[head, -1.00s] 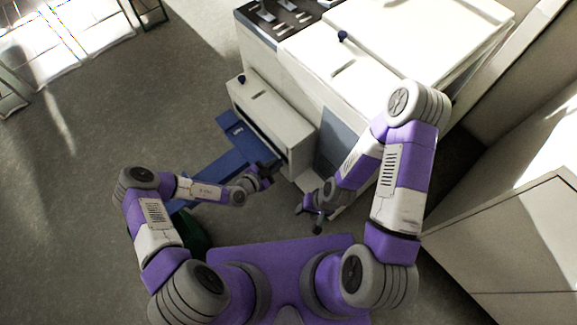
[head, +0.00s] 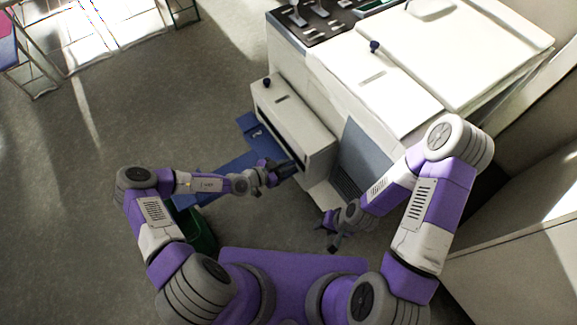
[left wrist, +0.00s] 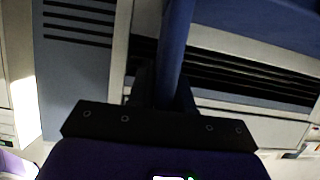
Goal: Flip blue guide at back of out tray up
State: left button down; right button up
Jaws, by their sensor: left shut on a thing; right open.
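The blue out tray (head: 251,130) sticks out low from the front of a white machine (head: 295,112). My left gripper (head: 272,174) is at the machine-side end of the tray, below the slot. It is shut on the blue guide, a narrow blue bar (left wrist: 176,40) that stands between its fingers in the left wrist view. In the head view the gripper and its wrist hide most of the guide, so its tilt is hard to tell. My right gripper (head: 333,232) is open and empty, low in front of the machine's grey panel.
The machine's raised body and white lid (head: 455,55) fill the upper right. A dark green bin (head: 200,232) is partly hidden behind my left arm. A white cabinet (head: 520,270) stands at the lower right. The grey floor (head: 130,100) on the left is open.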

pick_arm(q)
jog(key=c, duration=1.1)
grip_release()
jog(key=p+v, duration=0.1)
jog(key=v, duration=0.6)
jog(key=shift+s+a+r, duration=0.1)
jog(key=shift+a+r, duration=0.05)
jog(key=shift+a, duration=0.1)
